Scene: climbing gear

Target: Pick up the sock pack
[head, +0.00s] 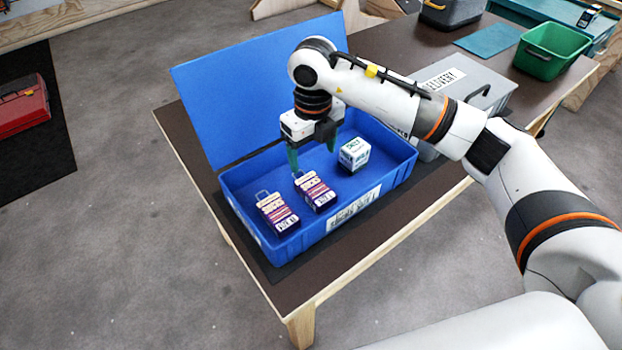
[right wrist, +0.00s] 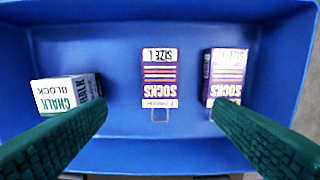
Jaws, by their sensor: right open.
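Two purple, white and orange sock packs lie in a blue bin. One sock pack (head: 315,192) is in the middle of the bin, and it also shows centred in the right wrist view (right wrist: 159,80). The other sock pack (head: 278,212) lies to its left in the head view and at the right in the right wrist view (right wrist: 226,76). My right gripper (head: 312,155) is open, with green fingers pointing down over the bin. In the right wrist view its fingers (right wrist: 160,108) are spread wide, with the middle pack between them and nothing held. My left gripper is not in view.
A white and green chalk block box (head: 354,156) stands in the blue bin (head: 405,172) to the right of the packs. The bin's raised blue lid (head: 225,100) stands behind. A grey delivery box (head: 480,80) and a green bin (head: 550,50) are further right on the table.

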